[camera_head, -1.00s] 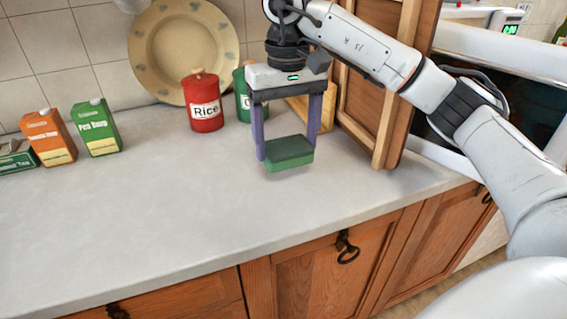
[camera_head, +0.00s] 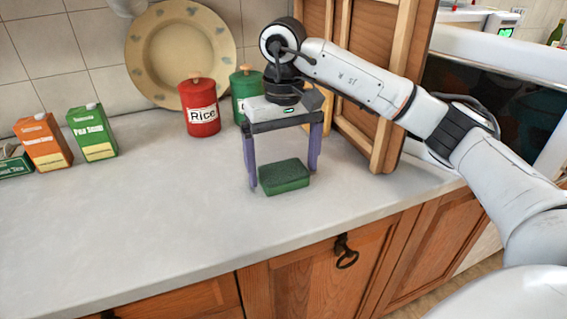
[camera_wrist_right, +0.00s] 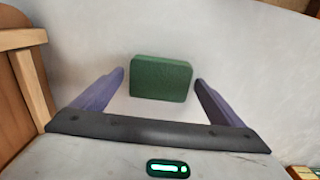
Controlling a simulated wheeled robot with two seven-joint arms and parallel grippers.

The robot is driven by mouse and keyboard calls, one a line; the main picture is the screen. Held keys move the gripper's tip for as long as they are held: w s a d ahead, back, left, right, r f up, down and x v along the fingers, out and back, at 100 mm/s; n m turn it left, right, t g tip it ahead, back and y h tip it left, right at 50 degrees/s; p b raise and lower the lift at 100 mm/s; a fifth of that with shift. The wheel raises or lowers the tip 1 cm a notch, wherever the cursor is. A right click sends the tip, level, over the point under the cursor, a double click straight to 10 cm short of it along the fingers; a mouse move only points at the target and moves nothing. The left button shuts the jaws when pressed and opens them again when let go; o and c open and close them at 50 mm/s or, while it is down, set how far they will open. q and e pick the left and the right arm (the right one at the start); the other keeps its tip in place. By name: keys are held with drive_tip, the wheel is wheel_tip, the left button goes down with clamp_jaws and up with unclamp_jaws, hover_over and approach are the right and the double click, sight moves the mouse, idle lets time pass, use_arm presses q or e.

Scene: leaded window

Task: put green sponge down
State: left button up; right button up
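The green sponge (camera_head: 285,177) lies on the grey countertop (camera_head: 180,220), near its front edge. It also shows in the right wrist view (camera_wrist_right: 161,78), lying between and just beyond the finger tips. My right gripper (camera_head: 283,178) points down over the sponge with its two purple fingers spread wide. In the right wrist view there is a gap between each finger and the sponge, so the gripper (camera_wrist_right: 160,82) is open and holds nothing. My left gripper is not in any view.
A red Rice canister (camera_head: 201,106) and a green canister (camera_head: 244,92) stand behind the gripper. A wooden rack (camera_head: 365,80) stands close on the right. A patterned plate (camera_head: 180,45) leans on the wall. Cartons (camera_head: 92,132) stand at the left. The counter's left front is clear.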

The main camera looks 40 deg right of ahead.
sight(283, 171)
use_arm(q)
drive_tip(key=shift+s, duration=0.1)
use_arm(e)
drive_tip(key=shift+r, duration=0.5)
use_arm(q)
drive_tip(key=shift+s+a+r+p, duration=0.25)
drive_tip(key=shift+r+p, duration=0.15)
drive_tip(key=shift+p, duration=0.4)
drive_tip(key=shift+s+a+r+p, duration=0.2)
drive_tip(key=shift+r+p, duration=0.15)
drive_tip(key=shift+p, duration=0.4)
use_arm(e)
wheel_tip(283, 171, up, 11)
drive_tip(key=shift+r, duration=0.2)
drive_tip(key=shift+s+f, duration=0.1)
